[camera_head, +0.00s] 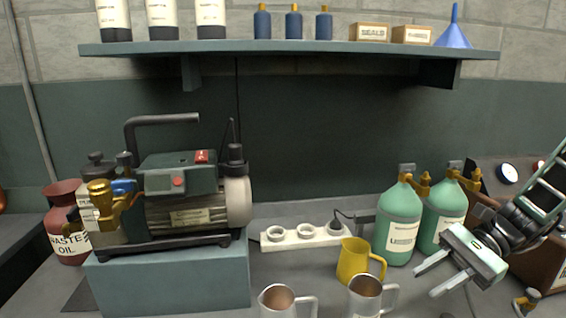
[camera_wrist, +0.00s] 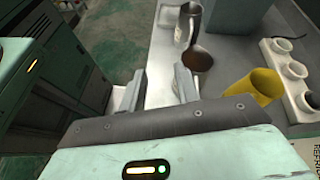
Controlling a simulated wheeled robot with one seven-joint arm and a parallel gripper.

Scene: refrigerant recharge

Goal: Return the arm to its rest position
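My gripper (camera_head: 432,277) is at the right in the head view, in front of two green cylinders, with its two fingers spread apart and nothing between them. In the wrist view my gripper (camera_wrist: 158,90) also shows open and empty, its fingers over the bench edge area. The yellow jug (camera_head: 358,262) stands left of my gripper, apart from it. Two metal jugs (camera_head: 280,302) (camera_head: 368,297) stand at the front edge of the head view.
A vacuum pump (camera_head: 190,205) sits on a blue-grey block (camera_head: 172,280) at left. Green cylinders (camera_head: 399,225) (camera_head: 442,215) stand behind my gripper. A white socket strip (camera_head: 302,237) lies at the back. A shelf (camera_head: 290,49) with bottles spans above. A brass fitting (camera_head: 526,300) lies at right.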

